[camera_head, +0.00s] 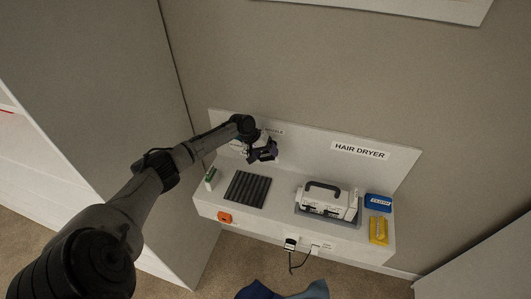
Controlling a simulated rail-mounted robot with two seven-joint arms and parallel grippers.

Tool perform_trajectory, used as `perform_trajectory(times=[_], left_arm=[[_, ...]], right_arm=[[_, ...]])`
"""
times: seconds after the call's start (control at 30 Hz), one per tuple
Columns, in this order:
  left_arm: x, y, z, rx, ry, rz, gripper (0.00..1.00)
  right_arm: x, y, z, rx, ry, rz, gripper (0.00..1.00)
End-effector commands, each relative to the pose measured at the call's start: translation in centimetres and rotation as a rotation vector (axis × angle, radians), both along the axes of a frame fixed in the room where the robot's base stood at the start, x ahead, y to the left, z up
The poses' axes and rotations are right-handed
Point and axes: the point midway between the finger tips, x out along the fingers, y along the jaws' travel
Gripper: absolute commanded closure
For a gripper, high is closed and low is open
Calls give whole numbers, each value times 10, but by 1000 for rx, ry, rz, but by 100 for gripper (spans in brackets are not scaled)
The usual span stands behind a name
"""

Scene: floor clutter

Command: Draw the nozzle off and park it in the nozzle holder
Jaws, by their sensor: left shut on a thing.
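My left gripper (262,152) is at the back left of the white shelf unit, just below a small label (273,132) on the back panel that seems to read "NOZZLE". It is shut on a small dark piece, taken to be the nozzle, whose outline blends with the dark fingers. The nozzle holder is not clear to see; the gripper and wrist cover the panel there. I cannot tell whether the nozzle touches it. A "HAIR DRYER" sign (360,150) is on the back panel to the right. I cannot make out the dryer itself. My right gripper is out of view.
A black ribbed mat (247,189) lies at the left. A white case (325,203) with a dark handle stands right of centre. Blue (378,202) and yellow (379,230) packs lie at the right. A green-and-white item (210,178) stands at the left end. A cord hangs in front.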

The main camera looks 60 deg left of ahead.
Motion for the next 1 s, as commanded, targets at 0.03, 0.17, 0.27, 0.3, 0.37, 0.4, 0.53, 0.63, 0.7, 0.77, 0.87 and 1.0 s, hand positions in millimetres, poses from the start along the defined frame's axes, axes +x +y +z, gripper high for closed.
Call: perform_trajectory(times=[0.03,0.17,0.27,0.3,0.37,0.4,0.53,0.63,0.7,0.77,0.87,1.0], left_arm=[[0,0,0,0,0,0,55],[0,0,1,-1,-1,0,55],[0,0,1,-1,0,-1,55],[0,0,1,-1,0,-1,55],[0,-1,0,-1,0,-1,55],[0,0,0,-1,0,-1,55],[0,0,0,0,0,0,55],[0,0,0,0,0,0,55],[0,0,0,0,0,0,55],[0,0,0,0,0,0,55],[0,0,0,0,0,0,55],[0,0,1,-1,-1,0,55]], right_arm=[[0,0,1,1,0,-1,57],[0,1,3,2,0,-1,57],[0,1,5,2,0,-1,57],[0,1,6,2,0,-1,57],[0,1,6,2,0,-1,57],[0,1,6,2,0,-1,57],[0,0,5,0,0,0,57],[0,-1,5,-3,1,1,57],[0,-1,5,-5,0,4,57],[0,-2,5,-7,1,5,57],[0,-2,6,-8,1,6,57],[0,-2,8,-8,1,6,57]])
